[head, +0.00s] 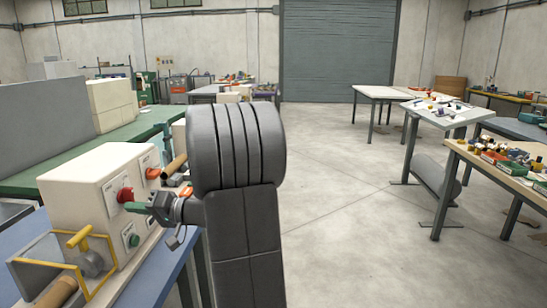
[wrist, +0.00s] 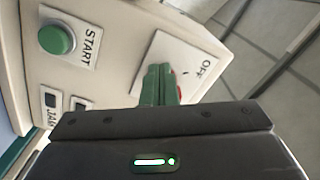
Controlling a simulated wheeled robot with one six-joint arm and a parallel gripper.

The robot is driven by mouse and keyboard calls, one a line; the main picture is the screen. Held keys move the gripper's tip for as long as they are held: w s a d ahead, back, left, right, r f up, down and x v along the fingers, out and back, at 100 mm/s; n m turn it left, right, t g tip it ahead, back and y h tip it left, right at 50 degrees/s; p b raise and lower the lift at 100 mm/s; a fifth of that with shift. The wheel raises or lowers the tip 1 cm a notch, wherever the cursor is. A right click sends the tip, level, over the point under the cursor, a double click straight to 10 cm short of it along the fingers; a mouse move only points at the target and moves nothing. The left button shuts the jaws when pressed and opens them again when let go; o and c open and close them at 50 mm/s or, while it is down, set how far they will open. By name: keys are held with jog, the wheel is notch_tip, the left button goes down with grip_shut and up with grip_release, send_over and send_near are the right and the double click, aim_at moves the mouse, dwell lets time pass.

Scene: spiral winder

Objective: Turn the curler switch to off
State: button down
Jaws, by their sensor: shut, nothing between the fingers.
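The curler switch, a red knob (head: 125,194), sits on the front of the cream machine box (head: 85,190) in the head view. In the wrist view only a sliver of a red part shows beside the green fingers, below a white plate (wrist: 193,62) marked OFF. My gripper (head: 132,207) is shut and empty, its green fingertips at the knob's lower right edge in the head view. In the wrist view the fingers (wrist: 158,72) lie over the OFF plate and hide most of the knob. Whether they touch it, and the way the knob points, I cannot tell.
A green START button (wrist: 56,39) is left of the fingers in the wrist view. An orange switch (head: 153,173) is farther along the panel.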

jog(key=shift+w+f+b, duration=0.4)
jog(key=shift+b, duration=1.5)
jog(key=shift+s+f+b, duration=0.25)
jog(key=shift+f+b, duration=0.15)
jog(key=shift+b, duration=0.4)
jog(key=d+b, duration=0.1)
jog(key=d, duration=0.5)
jog(key=shift+s+b, duration=0.25)
jog(key=shift+b, duration=0.15)
jog(key=shift+r, duration=0.15)
